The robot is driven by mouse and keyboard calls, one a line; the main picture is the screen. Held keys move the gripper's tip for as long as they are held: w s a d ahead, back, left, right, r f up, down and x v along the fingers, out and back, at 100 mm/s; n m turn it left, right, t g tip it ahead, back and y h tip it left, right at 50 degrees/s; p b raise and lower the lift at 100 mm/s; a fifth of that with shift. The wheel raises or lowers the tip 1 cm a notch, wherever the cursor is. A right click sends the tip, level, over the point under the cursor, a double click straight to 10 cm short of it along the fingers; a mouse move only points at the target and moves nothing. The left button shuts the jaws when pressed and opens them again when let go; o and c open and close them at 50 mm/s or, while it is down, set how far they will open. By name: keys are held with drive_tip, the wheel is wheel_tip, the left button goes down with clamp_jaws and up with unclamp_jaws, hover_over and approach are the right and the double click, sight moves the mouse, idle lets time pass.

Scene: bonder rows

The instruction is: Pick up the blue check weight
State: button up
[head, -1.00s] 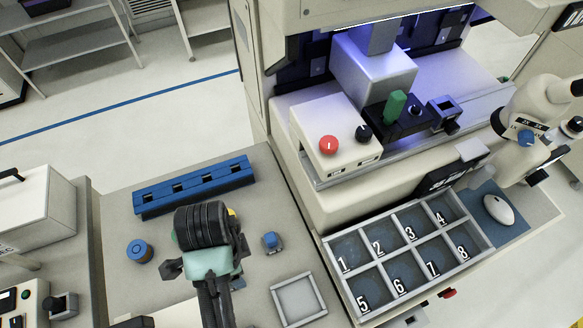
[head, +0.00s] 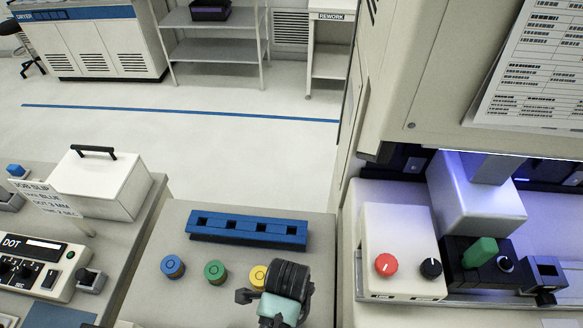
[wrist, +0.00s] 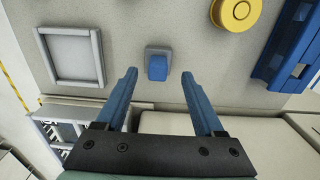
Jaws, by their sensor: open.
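A small blue block on a grey base, which looks like the blue check weight (wrist: 157,67), stands on the bench in the wrist view. It lies in line with the gap between my fingertips, a little beyond them and not touching. My gripper (wrist: 158,76) is open and empty, its two blue fingers on either side of that gap. In the head view my dark wrist (head: 287,281) covers part of the bench, and neither the fingertips nor the block shows there.
A yellow spool (wrist: 236,12) and a blue slotted rack (wrist: 294,48) lie right of the block; an empty grey square tray (wrist: 98,57) lies left. Blue (head: 172,267) and green (head: 215,271) spools stand before the rack. The machine (head: 400,240) rises at right.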

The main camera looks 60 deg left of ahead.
drive_tip(key=shift+w+d+f+p, duration=0.15)
drive_tip(key=shift+f+p, duration=0.1)
drive_tip(key=shift+f, duration=1)
drive_tip(key=shift+s+d+f+p, duration=0.1)
drive_tip(key=shift+d+f+p, duration=0.1)
drive_tip(key=shift+f, duration=1)
drive_tip(key=shift+w, duration=0.1)
clamp_jaws()
